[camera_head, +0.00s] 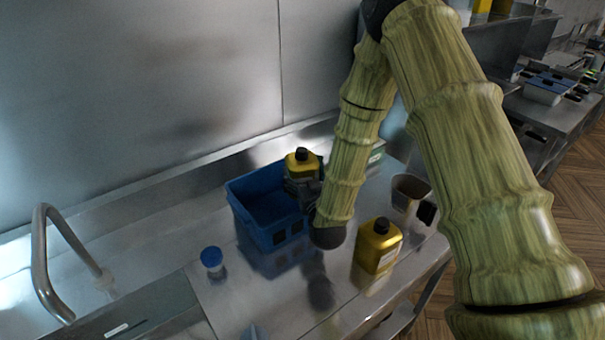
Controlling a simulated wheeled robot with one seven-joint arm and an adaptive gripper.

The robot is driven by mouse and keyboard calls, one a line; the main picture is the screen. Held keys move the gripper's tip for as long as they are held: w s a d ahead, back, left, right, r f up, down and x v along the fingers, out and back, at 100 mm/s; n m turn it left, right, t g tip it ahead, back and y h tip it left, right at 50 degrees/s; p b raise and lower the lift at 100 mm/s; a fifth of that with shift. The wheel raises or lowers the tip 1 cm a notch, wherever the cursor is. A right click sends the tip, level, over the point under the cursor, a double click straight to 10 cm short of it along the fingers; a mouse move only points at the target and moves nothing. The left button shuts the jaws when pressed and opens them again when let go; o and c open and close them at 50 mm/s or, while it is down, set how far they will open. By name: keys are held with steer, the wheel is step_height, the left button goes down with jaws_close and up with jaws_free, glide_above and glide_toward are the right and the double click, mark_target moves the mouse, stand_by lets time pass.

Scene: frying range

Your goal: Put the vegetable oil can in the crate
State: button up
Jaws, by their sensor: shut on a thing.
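A yellow can with a black cap (301,164) is held upright at the right side of the blue crate (257,232). My gripper (303,188) is shut on this can, and the dark fingers cover its lower part. The can overlaps the crate's right end in the picture; I cannot tell whether its base is inside or above the rim. A second yellow can with a black cap (377,247) stands upright on the steel counter, right of my gripper. The labels are too small to read, so I cannot tell which one is vegetable oil.
A brown container (410,192) stands right of the crate, and a greenish-white box (376,155) is partly behind my arm. A small jar with a blue lid (212,258) stands left of the crate. A sink with a curved tap (42,255) is at the left. The steel wall closes the back.

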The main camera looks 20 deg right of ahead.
steer(key=shift+f+b, duration=0.35)
steer(key=shift+s+f, duration=0.15)
steer(key=shift+f, duration=0.15)
